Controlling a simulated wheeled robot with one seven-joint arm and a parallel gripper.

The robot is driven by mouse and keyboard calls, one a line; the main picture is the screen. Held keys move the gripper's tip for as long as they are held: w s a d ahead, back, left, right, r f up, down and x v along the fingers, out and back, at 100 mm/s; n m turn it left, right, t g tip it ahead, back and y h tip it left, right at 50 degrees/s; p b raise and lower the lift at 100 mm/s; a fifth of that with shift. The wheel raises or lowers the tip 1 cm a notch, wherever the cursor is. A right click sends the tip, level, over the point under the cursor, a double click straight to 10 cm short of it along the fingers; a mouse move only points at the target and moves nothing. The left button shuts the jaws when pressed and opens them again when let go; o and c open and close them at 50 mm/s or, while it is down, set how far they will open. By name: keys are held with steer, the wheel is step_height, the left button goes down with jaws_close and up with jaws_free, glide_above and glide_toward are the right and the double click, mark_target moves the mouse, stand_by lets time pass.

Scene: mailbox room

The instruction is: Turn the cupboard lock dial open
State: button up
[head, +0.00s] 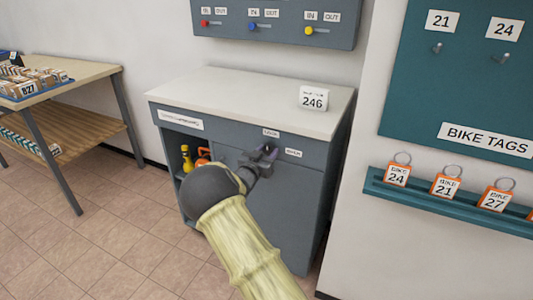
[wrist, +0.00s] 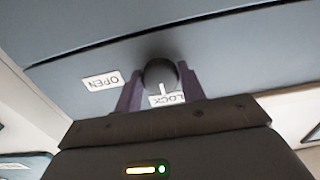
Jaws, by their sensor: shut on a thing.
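The grey cupboard (head: 291,205) stands against the wall under a white top. Its dark round lock dial (wrist: 160,73) sits on the front near the top edge, with a white pointer mark turned toward the LOCK label (wrist: 167,99). The OPEN label (wrist: 103,81) is to one side; the wrist picture is upside down. My gripper (head: 266,151) is at the cupboard front, its purple fingers on both sides of the dial, shut on it. In the head view the gripper hides the dial, between the LOCK label above and the OPEN label (head: 293,153) to the right.
Yellow and orange items (head: 187,158) sit in the open left shelf. A parcel table (head: 60,85) stands left. A teal rail (head: 450,202) with bike tags is on the right wall. The floor between is clear.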

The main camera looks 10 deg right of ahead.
steer(key=shift+f+m+b, duration=0.1)
steer(key=shift+m+b, duration=0.25)
steer(key=shift+m, duration=0.15)
steer(key=m+b, duration=0.2)
steer(key=m, duration=0.1)
steer(key=shift+f+m+b, duration=0.1)
steer(key=shift+m+b, duration=0.2)
steer(key=shift+b, duration=0.1)
steer(key=m+b, duration=0.8)
steer(key=m, duration=0.1)
steer(key=m+b, duration=0.3)
steer(key=shift+a+m+b, duration=0.1)
steer(key=shift+m+b, duration=0.2)
steer(key=shift+b, duration=0.1)
steer(key=shift+m+b, duration=0.3)
steer(key=shift+r, duration=0.2)
steer(key=o, duration=1)
steer(key=shift+c, duration=0.2)
steer(key=shift+a+r, duration=0.1)
